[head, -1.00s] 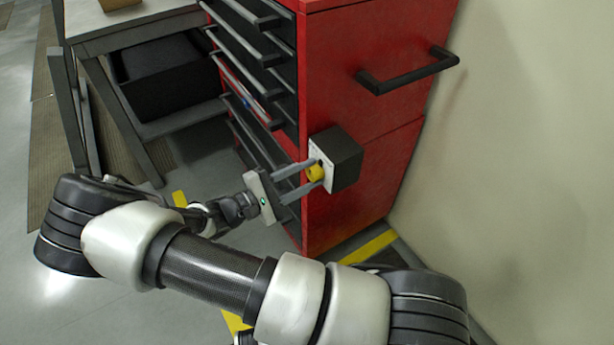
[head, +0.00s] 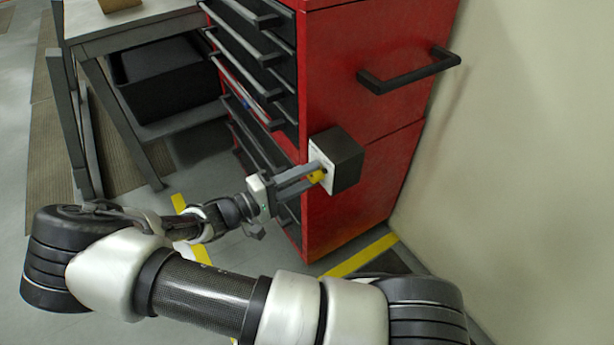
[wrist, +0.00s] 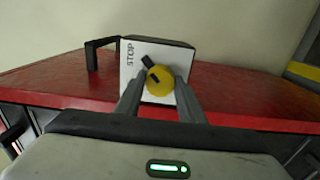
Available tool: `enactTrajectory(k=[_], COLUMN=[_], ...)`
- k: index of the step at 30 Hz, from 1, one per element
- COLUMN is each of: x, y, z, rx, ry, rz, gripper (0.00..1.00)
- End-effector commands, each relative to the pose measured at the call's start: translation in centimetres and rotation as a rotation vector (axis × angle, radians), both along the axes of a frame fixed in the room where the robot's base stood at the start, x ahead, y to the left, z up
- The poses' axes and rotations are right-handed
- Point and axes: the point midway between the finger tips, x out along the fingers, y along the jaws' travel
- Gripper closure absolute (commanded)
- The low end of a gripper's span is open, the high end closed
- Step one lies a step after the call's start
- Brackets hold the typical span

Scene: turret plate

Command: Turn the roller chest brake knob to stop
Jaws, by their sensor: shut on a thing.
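The red roller chest (head: 345,215) stands against the wall, with a dark box (head: 346,160) on its side. The box's white face plate (wrist: 130,88) carries the word STOP, upright along its left part in the wrist view. The yellow brake knob (wrist: 160,82) is on this plate; it also shows in the head view (head: 317,177). A dark mark on the knob and a black bar beside it slant toward the upper left in the wrist view. My gripper (wrist: 161,84) is shut on the knob, a finger on each side. The fingers hide part of the knob in the head view.
A black handle (head: 410,75) sticks out of the chest above the box. Drawer pulls (head: 240,60) line its front. A workbench (head: 130,30) with a black bin (head: 165,80) stands at left. The wall (head: 520,170) is close on the right.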

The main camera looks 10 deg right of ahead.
Motion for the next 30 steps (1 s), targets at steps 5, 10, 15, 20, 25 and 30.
enactTrajectory(k=[5, 10, 15, 20, 25, 30], x=[-0.01, 0.00, 0.00, 0.00, 0.00, -0.06], y=[0.09, 0.09, 0.09, 0.05, 0.02, 0.36], z=[-0.04, -0.04, -0.04, -0.03, -0.02, -0.01], rx=[0.004, 0.004, 0.004, 0.004, 0.002, 0.003], ry=[-0.009, -0.009, -0.009, -0.008, -0.008, -0.007], rz=[0.001, 0.001, 0.001, 0.001, 0.000, 0.001], gripper=[0.87, 0.87, 0.49, 0.46, 0.46, 0.46])
